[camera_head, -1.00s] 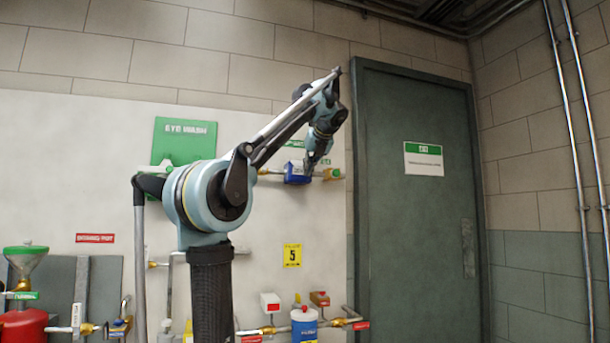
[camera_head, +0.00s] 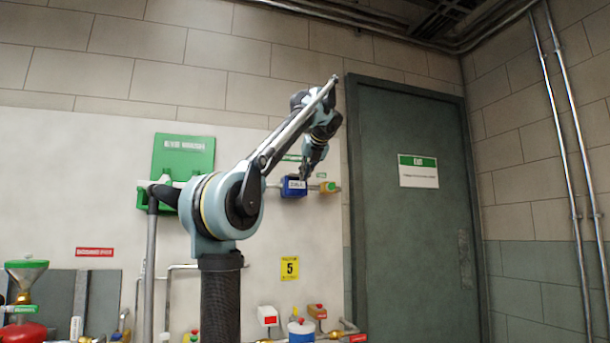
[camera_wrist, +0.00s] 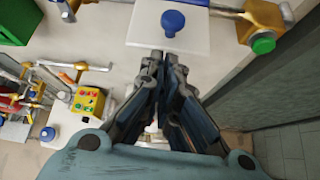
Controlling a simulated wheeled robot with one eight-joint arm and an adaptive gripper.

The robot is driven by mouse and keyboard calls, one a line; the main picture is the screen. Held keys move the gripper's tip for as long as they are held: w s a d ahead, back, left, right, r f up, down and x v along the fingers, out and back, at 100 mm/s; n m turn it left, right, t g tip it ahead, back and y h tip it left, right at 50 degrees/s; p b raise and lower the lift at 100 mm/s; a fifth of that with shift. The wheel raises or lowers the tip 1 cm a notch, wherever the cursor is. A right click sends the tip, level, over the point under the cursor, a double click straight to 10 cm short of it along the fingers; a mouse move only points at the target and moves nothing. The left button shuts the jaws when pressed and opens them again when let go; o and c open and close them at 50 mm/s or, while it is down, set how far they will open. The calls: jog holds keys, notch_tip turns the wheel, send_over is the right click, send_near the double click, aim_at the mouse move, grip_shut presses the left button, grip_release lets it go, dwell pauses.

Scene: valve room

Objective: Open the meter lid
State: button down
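The meter is a small blue box with a white label (camera_head: 293,187) on the wall pipe left of the door. In the wrist view a white plate (camera_wrist: 200,38) with a round blue knob (camera_wrist: 172,22) lies just beyond my fingertips; it appears to be part of the meter. My gripper (camera_wrist: 165,58) points at the plate's near edge, its fingertips close together with nothing seen between them. I cannot tell whether they touch the plate. In the head view my gripper (camera_head: 305,175) is at the upper right of the meter and partly overlaps it.
A brass pipe fitting with a green cap (camera_wrist: 263,43) is right of the plate. The grey door (camera_head: 410,230) stands right of the meter. A green eye wash board (camera_head: 182,165) is on the wall at left. Several valves and a blue-white canister (camera_head: 301,333) are below.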

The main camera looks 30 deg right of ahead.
jog(key=r, duration=0.2)
jog(key=w+r, duration=0.1)
jog(key=shift+d+r, duration=0.25)
jog(key=shift+r, duration=0.05)
jog(key=shift+w+a+r, duration=0.1)
jog(key=shift+r, duration=0.05)
dwell(0.7)
jog(key=shift+w+r, duration=0.3)
jog(key=shift+r, duration=0.2)
